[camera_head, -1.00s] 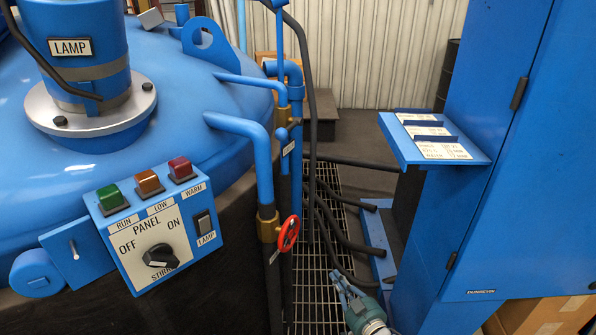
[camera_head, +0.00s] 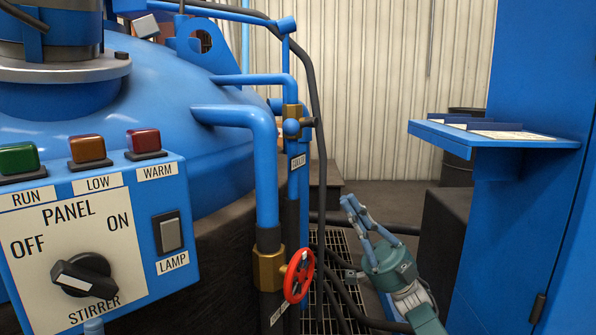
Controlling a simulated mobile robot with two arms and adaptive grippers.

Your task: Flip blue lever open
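A blue bar (camera_head: 238,15) with a rounded end runs across the top, above the pipes. Lower down, a brass valve (camera_head: 292,113) with a small blue knob beside it sits on the blue pipework. I cannot tell for sure which of these is the blue lever. My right gripper (camera_head: 350,207) is low, right of the red handwheel, apart from the pipes and holding nothing visible. Its fingers point up and left; their gap is unclear. A pale blue tip (camera_head: 93,326) at the bottom edge looks like my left gripper, mostly out of frame.
The control panel (camera_head: 110,225) stands at left before the furnace lid (camera_head: 165,130). A red handwheel (camera_head: 299,275) sits on the lower brass valve. Black hoses hang behind the pipes. A blue shelf (camera_head: 490,138) juts from the cabinet (camera_head: 535,80) at right. Grated floor lies between.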

